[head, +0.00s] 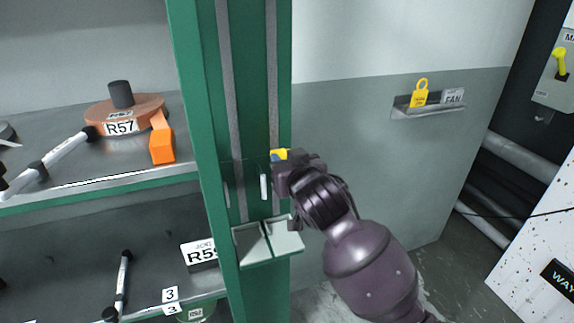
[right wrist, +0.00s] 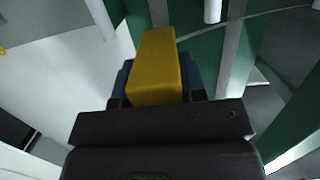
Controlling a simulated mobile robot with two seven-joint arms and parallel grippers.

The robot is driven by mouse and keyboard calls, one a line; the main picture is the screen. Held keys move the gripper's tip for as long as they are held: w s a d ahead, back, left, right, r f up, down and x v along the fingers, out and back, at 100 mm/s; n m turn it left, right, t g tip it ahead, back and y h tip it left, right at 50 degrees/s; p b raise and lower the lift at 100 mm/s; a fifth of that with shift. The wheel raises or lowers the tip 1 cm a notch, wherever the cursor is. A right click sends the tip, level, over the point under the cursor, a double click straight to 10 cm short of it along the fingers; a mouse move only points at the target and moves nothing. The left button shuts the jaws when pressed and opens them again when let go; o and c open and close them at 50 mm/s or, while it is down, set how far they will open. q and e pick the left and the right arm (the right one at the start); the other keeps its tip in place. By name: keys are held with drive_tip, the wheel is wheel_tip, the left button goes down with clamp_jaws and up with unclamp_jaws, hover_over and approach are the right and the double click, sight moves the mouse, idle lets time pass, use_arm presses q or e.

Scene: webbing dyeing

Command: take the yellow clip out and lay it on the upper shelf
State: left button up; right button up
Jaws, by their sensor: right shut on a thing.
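The yellow clip (head: 279,154) shows as a small yellow patch at the tip of my right gripper (head: 282,164), in front of the green post (head: 208,110). In the right wrist view the clip (right wrist: 157,70) is a yellow block between the dark blue fingers of my right gripper (right wrist: 157,85), which is shut on it. I cannot tell whether the clip touches the post. The upper shelf (head: 60,188) is grey with a green front edge, left of the post. My left gripper is not in view.
On the upper shelf stand a copper reel (head: 150,104) marked R57, an orange clip (head: 162,140) and a black-and-white rod (head: 62,155). A two-part tray (head: 268,252) juts from the post below my gripper. A wall holder (head: 430,112) with a yellow tag is at right.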

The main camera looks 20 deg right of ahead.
drive_tip(key=shift+s, duration=0.35)
drive_tip(key=s, duration=1)
drive_tip(key=shift+d, duration=0.2)
drive_tip(key=shift+s, duration=0.15)
idle(0.3)
